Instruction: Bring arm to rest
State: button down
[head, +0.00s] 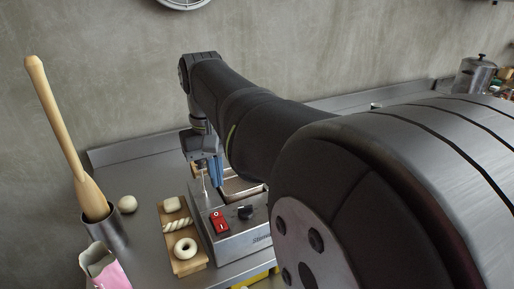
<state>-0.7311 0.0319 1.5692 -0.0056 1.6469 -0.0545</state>
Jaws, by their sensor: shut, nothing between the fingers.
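My arm reaches from the lower right into the back of the counter in the head view. My gripper (215,176) hangs down at the end of it, shut and empty. It is beside or over a steel machine (240,240) with a red switch (217,221) and a black knob (245,212) on its front. Whether the fingertips touch the machine I cannot tell. My arm hides the machine's right side and much of the counter behind it.
A wooden board (189,267) holds several dough pieces left of the machine. A dough ball (127,204) lies near a metal cup (106,234) with a rolling pin (62,130). A pink bag (110,275) stands in front. A lidded pot (474,77) is far right.

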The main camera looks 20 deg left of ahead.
jog(key=shift+r, duration=0.3)
jog(key=shift+f, duration=0.1)
jog(key=f, duration=0.6)
jog(key=w+a+f, duration=0.1)
jog(key=f, duration=0.2)
jog(key=shift+f, duration=0.3)
jog(key=shift+w+a+f, duration=0.15)
notch_tip(320, 180, up, 6)
jog(key=shift+w+a+r+g+h, duration=0.2)
jog(key=shift+w+a+g+h, duration=0.1)
jog(key=shift+w+a, duration=0.05)
